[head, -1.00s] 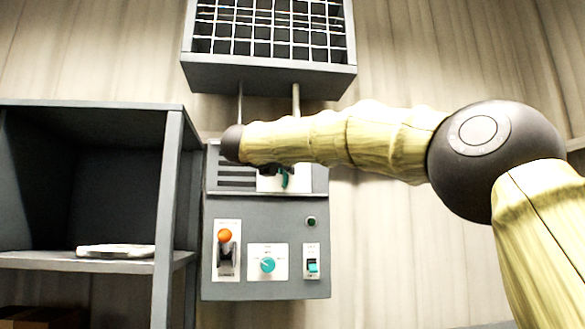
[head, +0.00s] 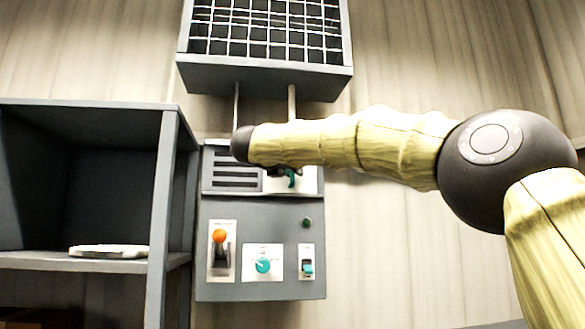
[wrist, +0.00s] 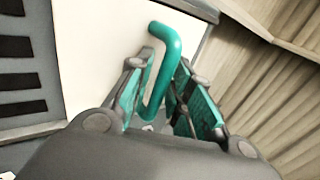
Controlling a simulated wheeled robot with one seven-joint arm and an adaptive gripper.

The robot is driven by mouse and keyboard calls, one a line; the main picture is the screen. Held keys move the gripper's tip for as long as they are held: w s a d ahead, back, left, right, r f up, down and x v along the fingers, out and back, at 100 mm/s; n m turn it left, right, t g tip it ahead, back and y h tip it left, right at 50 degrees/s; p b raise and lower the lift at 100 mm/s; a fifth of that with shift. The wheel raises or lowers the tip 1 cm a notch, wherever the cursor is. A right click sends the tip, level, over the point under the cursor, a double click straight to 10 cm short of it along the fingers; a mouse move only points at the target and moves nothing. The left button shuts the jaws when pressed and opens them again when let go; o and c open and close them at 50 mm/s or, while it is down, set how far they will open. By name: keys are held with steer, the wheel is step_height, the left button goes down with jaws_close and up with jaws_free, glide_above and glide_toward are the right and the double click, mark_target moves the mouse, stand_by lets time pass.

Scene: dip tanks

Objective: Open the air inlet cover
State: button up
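The air inlet cover appears to be the pale panel beside dark slots on the grey control box; it is partly hidden behind my arm in the head view (head: 309,182) and shows large in the wrist view (wrist: 88,60). A teal bar handle (wrist: 163,60) stands out from it; part of it shows in the head view (head: 291,180). My gripper (wrist: 162,68) has one finger on each side of the handle. The fingers look apart, with some space beside the bar, so it seems open around the handle. Whether a pad touches the bar is hard to tell. The cover looks shut.
The box's lower face holds an orange-knobbed lever (head: 219,237), a teal dial (head: 263,265), a teal rocker switch (head: 307,267) and a small green button (head: 307,222). A grey shelf unit (head: 170,200) stands left. A grid-fronted housing (head: 265,72) hangs above. The wall right is bare.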

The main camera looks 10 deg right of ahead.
steer(key=v, duration=1.2)
stand_by(0.5)
